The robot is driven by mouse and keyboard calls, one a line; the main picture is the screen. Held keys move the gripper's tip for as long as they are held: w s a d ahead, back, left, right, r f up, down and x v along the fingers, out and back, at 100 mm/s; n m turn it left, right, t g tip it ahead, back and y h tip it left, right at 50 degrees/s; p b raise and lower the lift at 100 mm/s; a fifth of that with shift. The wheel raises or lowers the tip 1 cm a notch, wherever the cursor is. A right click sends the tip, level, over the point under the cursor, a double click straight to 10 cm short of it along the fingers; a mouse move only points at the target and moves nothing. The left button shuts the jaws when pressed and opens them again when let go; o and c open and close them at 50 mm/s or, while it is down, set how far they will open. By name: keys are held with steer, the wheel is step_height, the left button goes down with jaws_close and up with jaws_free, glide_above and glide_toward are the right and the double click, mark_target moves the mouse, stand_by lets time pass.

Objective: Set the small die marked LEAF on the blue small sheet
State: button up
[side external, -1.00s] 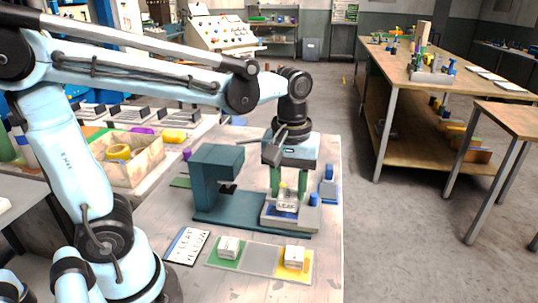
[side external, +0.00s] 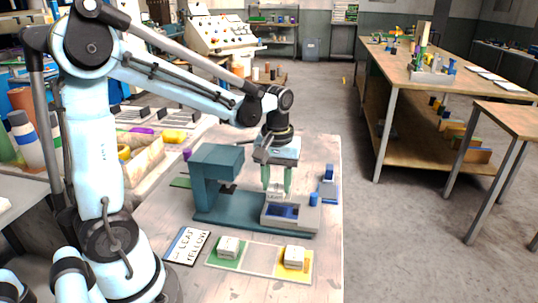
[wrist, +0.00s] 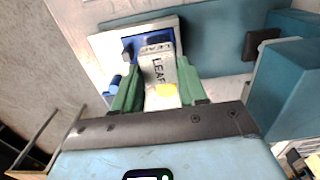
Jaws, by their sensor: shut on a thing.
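My gripper (side external: 277,186) has green fingers shut on a pale die (side external: 276,190). In the wrist view, my gripper (wrist: 160,92) holds the die (wrist: 158,68) between both fingers; LEAF and a yellow spot show on it. A blue sheet area (side external: 284,211) lies inside a grey-white tray (side external: 304,223) on the teal press base. The die is held above this tray, near its back left part. The blue also shows in the wrist view (wrist: 130,47), partly hidden behind the die.
The teal press (side external: 216,170) stands close to the left of my gripper. In front, a white die (side external: 229,247) sits on a green patch and another (side external: 295,258) on a yellow one. A card (side external: 187,246) reads LEAF YELLOW.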

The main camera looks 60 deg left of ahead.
mark_target(276, 185)
steer(key=shift+f, duration=2.05)
steer(key=o, duration=0.9)
steer(key=shift+f, duration=0.1)
step_height(276, 185, up, 12)
steer(key=shift+r, duration=0.1)
steer(key=shift+s+d, duration=0.15)
steer(key=shift+s, duration=0.05)
steer(key=shift+s+d+f+m+t, duration=0.55)
steer(key=shift+s+d+m+t, duration=0.4)
steer(key=shift+m+t, duration=0.4)
steer(key=shift+s+d+f+m+t, duration=0.6)
steer(key=shift+s+d+m+t, duration=0.35)
steer(key=shift+m, duration=0.7)
steer(key=shift+s+d+f+m+t, duration=0.55)
steer(key=shift+s+d+m+t, duration=0.35)
steer(key=shift+m+t, duration=0.5)
